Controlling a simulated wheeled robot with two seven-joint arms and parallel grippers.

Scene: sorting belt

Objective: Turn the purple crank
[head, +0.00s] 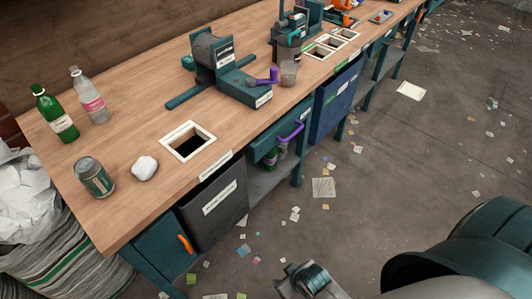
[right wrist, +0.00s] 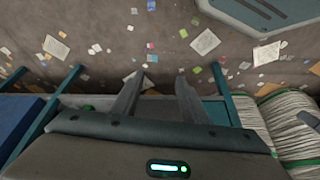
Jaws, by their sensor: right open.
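The purple crank (head: 265,77) sticks out from the front of a teal and grey machine (head: 212,58) on the wooden workbench. A clear cup (head: 288,74) stands close to its right end. My right gripper shows in the right wrist view (right wrist: 160,78) with its two dark fingers apart and nothing between them. In the head view a grey and teal part of my right arm is at the bottom edge, well away from the crank. The crank does not show clearly in the right wrist view. My left gripper is not in view.
The bench (head: 140,105) holds a green bottle (head: 55,115), a clear bottle (head: 91,97), a can (head: 94,177), a white lump (head: 144,168) and a white-framed opening (head: 188,141). A drawer with a purple handle (head: 291,134) is below. Paper scraps litter the open floor.

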